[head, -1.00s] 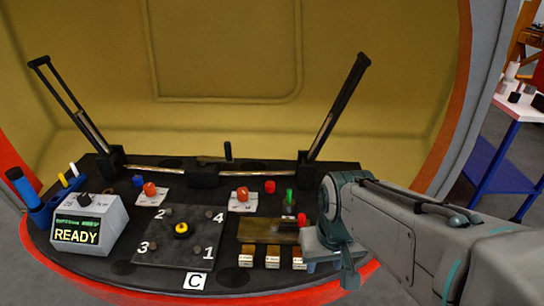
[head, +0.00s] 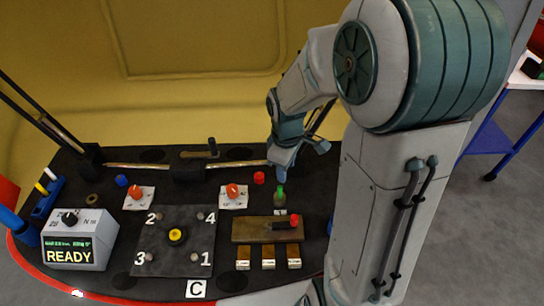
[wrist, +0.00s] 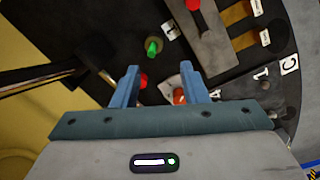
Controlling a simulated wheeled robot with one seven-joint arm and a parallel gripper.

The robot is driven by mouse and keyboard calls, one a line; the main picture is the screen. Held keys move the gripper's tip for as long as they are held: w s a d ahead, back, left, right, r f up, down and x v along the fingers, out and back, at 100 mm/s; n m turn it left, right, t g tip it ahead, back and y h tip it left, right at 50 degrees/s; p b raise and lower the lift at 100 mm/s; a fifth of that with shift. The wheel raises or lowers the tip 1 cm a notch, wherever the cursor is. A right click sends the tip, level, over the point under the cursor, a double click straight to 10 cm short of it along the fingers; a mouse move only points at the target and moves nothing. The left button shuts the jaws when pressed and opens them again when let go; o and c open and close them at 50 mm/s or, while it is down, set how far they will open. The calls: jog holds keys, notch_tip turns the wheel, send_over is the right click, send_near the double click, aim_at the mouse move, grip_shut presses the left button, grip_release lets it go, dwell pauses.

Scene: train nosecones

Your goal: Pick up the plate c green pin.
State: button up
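The green pin (head: 280,191) stands on the black table, right of the dark square plate marked C (head: 176,257). In the wrist view the green pin (wrist: 153,47) is ahead of the fingertips, with a small white letter tag beside it. My gripper (head: 284,172) hangs just above and behind the pin in the head view. In the wrist view my gripper (wrist: 162,70) is open, its two blue fingers apart with nothing held. The pin's lower end is hard to make out.
A red cap (head: 259,178) lies close to the pin and shows near the left finger in the wrist view (wrist: 143,81). A brown block with a red-knobbed tool (head: 267,229) is in front. A grey READY box (head: 79,239) stands left.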

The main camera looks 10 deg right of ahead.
jog(key=w+n+p, duration=0.3)
jog(key=n, duration=0.1)
send_near(280, 187)
jog(key=f, duration=0.5)
jog(key=shift+w+f, duration=0.1)
jog(key=shift+w, duration=0.1)
jog(key=shift+d+f, duration=0.1)
jog(key=shift+f, duration=2.6)
grip_shut()
